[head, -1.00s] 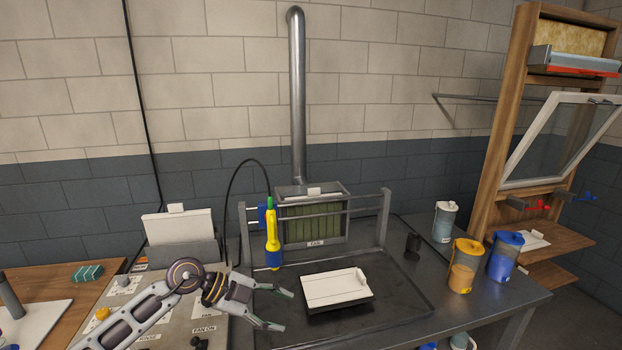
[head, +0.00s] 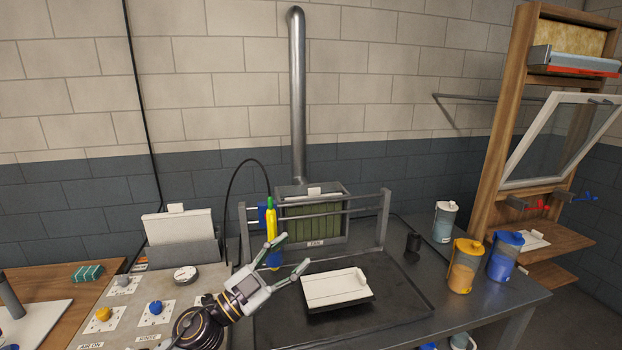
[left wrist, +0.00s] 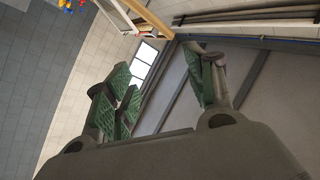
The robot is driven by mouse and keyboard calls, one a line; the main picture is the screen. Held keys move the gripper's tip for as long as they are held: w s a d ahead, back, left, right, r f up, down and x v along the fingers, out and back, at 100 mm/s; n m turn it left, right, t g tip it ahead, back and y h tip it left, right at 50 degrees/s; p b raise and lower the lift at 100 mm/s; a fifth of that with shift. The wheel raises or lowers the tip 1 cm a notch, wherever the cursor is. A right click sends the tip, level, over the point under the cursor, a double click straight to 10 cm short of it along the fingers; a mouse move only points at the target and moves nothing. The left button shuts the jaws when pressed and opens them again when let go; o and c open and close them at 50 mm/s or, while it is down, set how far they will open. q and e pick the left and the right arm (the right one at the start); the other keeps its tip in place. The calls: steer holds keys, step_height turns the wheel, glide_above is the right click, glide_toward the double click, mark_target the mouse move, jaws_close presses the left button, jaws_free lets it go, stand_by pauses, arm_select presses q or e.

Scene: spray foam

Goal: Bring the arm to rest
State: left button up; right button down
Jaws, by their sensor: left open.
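My left gripper (head: 290,254) is open and empty in the head view, in front of the fan box and the yellow spray tool. Its fingers point up and to the right. One finger partly covers the lower end of the spray tool (head: 271,225); I cannot tell if they touch. In the left wrist view my left gripper (left wrist: 165,85) shows spread fingers with green pads and nothing between them. Beyond them are the ceiling, walls and a bright window. My right gripper is not in view.
A white panel (head: 335,287) lies on the dark tray (head: 408,318). A rail frame (head: 384,222) and fan box (head: 318,235) stand behind. Orange (head: 464,265) and blue (head: 504,257) pitchers stand at right. A control panel with knobs (head: 155,307) is at left.

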arm_select(q)
steer(key=s+a+f+n+t+y, duration=0.1)
steer(key=a+f+n+y, duration=1.5)
steer(key=a+y, duration=0.15)
steer(key=s+f+m+g, duration=0.1)
steer(key=s+f+g, duration=0.6)
steer(key=s, duration=0.4)
steer(key=s+f+g, duration=0.4)
steer(key=s+f, duration=0.6)
steer(key=s, duration=0.1)
steer(key=s+f+g, duration=0.2)
steer(key=s+f, duration=0.1)
steer(key=f, duration=3.1)
steer(key=s+a+f, duration=0.2)
steer(key=s+f, duration=0.7)
steer(key=s, duration=0.2)
steer(key=s+a+f, duration=0.2)
steer(key=s+f, duration=0.7)
steer(key=s, duration=0.2)
steer(key=shift+f+m+g, duration=0.25)
steer(key=shift+m+g, duration=0.05)
steer(key=shift+g, duration=0.1)
